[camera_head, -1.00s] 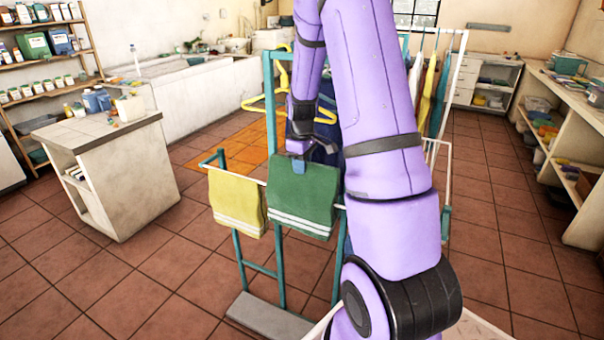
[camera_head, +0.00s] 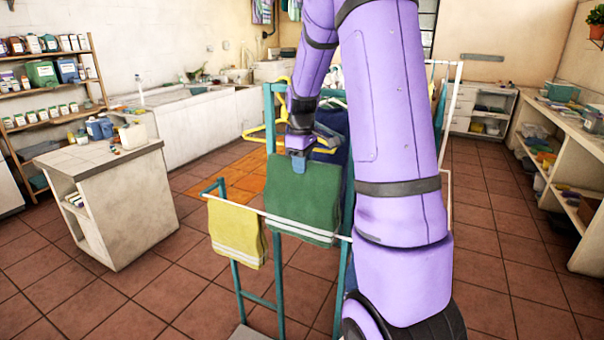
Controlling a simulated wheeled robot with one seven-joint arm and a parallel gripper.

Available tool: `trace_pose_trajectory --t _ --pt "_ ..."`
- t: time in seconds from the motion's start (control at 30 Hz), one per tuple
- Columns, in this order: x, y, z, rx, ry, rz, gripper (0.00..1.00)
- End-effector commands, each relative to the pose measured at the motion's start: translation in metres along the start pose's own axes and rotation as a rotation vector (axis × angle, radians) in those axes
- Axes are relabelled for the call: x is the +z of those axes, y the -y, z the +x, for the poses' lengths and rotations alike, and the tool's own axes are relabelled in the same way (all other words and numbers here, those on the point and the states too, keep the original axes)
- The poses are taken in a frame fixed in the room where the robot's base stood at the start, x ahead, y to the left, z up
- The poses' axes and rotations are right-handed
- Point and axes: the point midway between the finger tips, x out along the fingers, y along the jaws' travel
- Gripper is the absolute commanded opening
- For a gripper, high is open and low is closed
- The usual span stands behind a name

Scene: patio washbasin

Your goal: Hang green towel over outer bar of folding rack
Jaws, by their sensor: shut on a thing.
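The green towel (camera_head: 304,200) has white stripes near its lower edge. My gripper (camera_head: 298,163) is shut on its upper edge, and the towel hangs down from the fingers. Its striped lower edge is level in the picture with the white outer bar (camera_head: 345,238) of the folding rack. I cannot tell whether the towel touches the bar or hangs in front of it or behind it. The rack has teal posts (camera_head: 281,290). A yellow towel (camera_head: 237,233) with white stripes hangs over the same bar, just left of the green one. My arm hides much of the rack's right side.
Yellow hangers (camera_head: 262,134) and dark blue cloth (camera_head: 333,122) are on the rack behind my gripper. A white-topped counter (camera_head: 95,158) stands at the left, and shelving (camera_head: 565,150) along the right wall.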

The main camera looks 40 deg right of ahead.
Motion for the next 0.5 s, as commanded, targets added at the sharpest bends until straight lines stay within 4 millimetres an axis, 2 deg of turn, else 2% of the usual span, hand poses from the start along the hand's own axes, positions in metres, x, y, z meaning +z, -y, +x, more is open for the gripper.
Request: trace_pose_trajectory --t 0.5 --pt "0.0 -0.001 -0.054 0.002 -0.002 -0.001 0.0"
